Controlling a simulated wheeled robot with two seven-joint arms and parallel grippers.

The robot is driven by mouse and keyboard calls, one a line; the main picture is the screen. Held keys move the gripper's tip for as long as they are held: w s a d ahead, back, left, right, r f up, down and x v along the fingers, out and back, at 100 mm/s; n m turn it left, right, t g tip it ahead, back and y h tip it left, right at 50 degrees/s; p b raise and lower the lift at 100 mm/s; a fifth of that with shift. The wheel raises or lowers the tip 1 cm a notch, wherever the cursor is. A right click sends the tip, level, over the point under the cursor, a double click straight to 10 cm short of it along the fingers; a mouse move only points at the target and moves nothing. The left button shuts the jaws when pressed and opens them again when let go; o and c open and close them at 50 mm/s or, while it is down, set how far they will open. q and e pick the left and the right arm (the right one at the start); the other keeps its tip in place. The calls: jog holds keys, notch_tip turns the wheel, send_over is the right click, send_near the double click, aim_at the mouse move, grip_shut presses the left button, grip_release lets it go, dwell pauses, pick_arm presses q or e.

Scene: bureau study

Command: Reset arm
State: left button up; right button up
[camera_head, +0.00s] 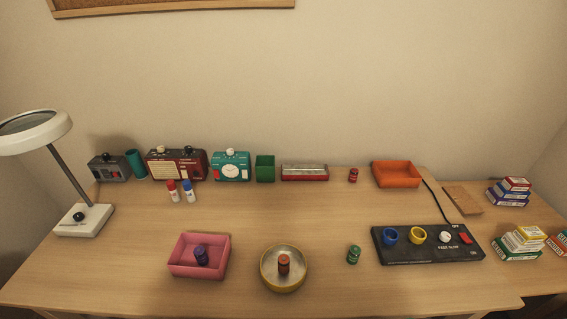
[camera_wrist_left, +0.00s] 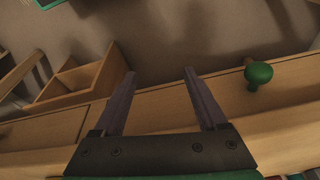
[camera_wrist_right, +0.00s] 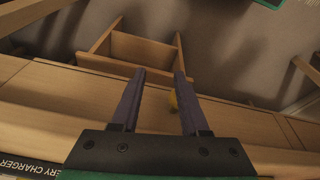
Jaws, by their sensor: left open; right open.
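My left gripper (camera_wrist_left: 158,88) is open and empty in the left wrist view. A green knob (camera_wrist_left: 258,74) on a wooden front shows to the right of its fingers, apart from them. My right gripper (camera_wrist_right: 160,85) is open and empty in the right wrist view. Neither gripper nor arm shows in the head view.
The desk (camera_head: 130,275) holds a lamp (camera_head: 84,219), a pink tray (camera_head: 183,268) and a round tin (camera_head: 283,287) with one small item each, an orange tray (camera_head: 397,175), a black panel (camera_head: 430,253) and stacked boxes (camera_head: 520,243).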

pick_arm(q)
jog(key=s+f+g, duration=0.1)
jog(key=s+f, duration=0.2)
jog(key=f, duration=0.4)
jog(key=s+f, duration=0.3)
jog(key=f, duration=0.5)
pick_arm(e)
jog(key=s+f+g, duration=0.1)
jog(key=s+f, duration=0.2)
jog(key=f, duration=0.4)
jog(key=s+f, duration=0.3)
jog(key=f, duration=0.5)
pick_arm(q)
jog(key=s+a+f, duration=0.3)
jog(key=s+f, duration=0.6)
jog(key=s, duration=0.5)
jog(key=shift+g, duration=0.4)
pick_arm(e)
jog(key=s+d+f, duration=0.3)
jog(key=s+f, duration=0.6)
jog(key=s, duration=0.5)
jog(key=shift+g, duration=0.4)
